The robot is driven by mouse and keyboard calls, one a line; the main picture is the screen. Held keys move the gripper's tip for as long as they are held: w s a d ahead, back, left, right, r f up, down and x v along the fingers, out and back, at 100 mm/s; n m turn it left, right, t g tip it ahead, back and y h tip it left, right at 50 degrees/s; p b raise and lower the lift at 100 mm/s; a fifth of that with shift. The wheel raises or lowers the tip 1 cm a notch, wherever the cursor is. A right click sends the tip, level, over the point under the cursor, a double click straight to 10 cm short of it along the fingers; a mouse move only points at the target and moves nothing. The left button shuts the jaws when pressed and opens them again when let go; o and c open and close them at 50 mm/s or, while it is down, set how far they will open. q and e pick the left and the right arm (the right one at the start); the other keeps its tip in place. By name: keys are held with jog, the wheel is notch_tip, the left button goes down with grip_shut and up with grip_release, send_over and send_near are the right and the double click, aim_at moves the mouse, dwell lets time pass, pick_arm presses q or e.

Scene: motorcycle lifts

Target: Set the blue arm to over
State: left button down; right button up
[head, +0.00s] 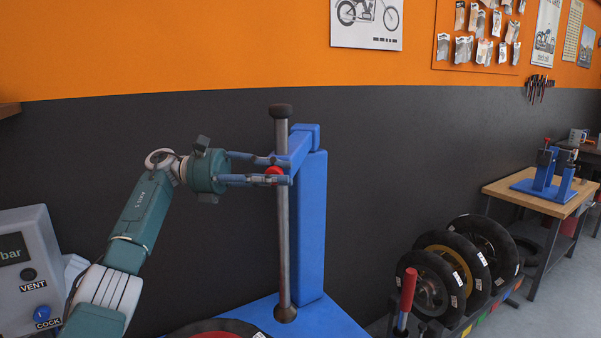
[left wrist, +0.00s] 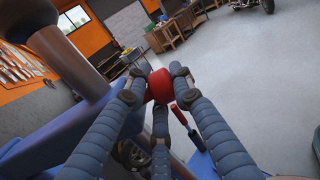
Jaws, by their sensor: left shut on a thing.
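The blue arm (head: 299,147) reaches out from the top of a blue upright column (head: 312,225). It meets a tall grey vertical rod (head: 283,230) with a black knob on top and a foot at the bottom. A red knob (head: 273,171) sits beside the rod, just below the arm. My left gripper (head: 280,171) comes in from the left and is shut on this knob. In the left wrist view the red knob (left wrist: 160,84) is between the finger tips, and the blue arm (left wrist: 62,140) lies at the left. My right gripper is not in view.
A grey box with VENT and COCK buttons (head: 28,260) stands at the lower left. Several tyres (head: 465,262) stand in a rack at the right, behind a red-handled lever (head: 407,290). A wooden bench (head: 525,196) is farther right. The dark wall is behind the column.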

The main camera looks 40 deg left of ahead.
pick_arm(q)
jog(key=shift+s+a+f, duration=0.15)
jog(key=shift+a, duration=0.05)
dwell(0.3)
jog(key=c, duration=1.5)
grip_release()
jog(key=shift+s+a, duration=0.15)
jog(key=shift+a, duration=0.2)
jog(key=shift+v, duration=3.4)
